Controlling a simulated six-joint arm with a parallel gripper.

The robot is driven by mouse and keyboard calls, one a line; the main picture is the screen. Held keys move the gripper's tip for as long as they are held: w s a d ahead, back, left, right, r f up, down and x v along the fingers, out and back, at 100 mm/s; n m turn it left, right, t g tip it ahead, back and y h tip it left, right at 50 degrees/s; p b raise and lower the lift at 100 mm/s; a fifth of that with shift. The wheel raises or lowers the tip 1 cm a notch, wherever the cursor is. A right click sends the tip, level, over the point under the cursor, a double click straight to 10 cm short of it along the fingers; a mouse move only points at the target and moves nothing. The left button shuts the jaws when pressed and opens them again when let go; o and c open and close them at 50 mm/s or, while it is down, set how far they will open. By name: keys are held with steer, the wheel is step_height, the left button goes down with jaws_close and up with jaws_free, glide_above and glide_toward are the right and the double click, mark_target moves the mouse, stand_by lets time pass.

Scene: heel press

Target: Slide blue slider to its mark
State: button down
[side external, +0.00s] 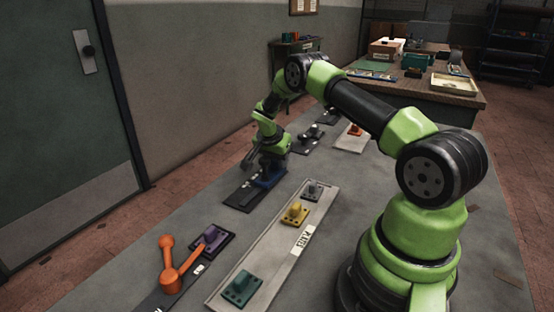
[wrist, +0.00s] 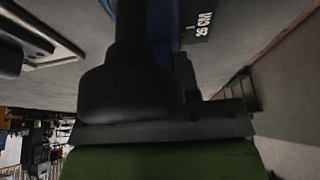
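The blue slider (side external: 268,181) sits on a dark track (side external: 243,199) on the grey bench in the side external view, at the track's far end. My gripper (side external: 268,170) is down at the slider, pointing downward and covering its upper part. In the wrist view, a strip of blue (wrist: 166,22) shows beside my dark gripper parts, next to a dark plate with white lettering (wrist: 203,24). The fingertips are hidden, so I cannot tell whether they grip the slider. The mark cannot be made out clearly.
A pale board with grey (side external: 312,191), yellow (side external: 295,214) and green (side external: 241,288) blocks lies to the right. An orange lever (side external: 171,276) and a purple block (side external: 212,241) are at the near left. A cluttered wooden table (side external: 440,88) stands behind.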

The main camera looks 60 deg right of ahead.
mark_target(262, 182)
steer(key=a, duration=0.9)
steer(key=shift+a, duration=0.35)
steer(key=c, duration=0.8)
jaws_free()
steer(key=shift+c, duration=0.2)
steer(key=shift+d, duration=0.1)
steer(key=shift+r, duration=0.1)
steer(key=v, duration=0.9)
steer(key=shift+r, duration=0.35)
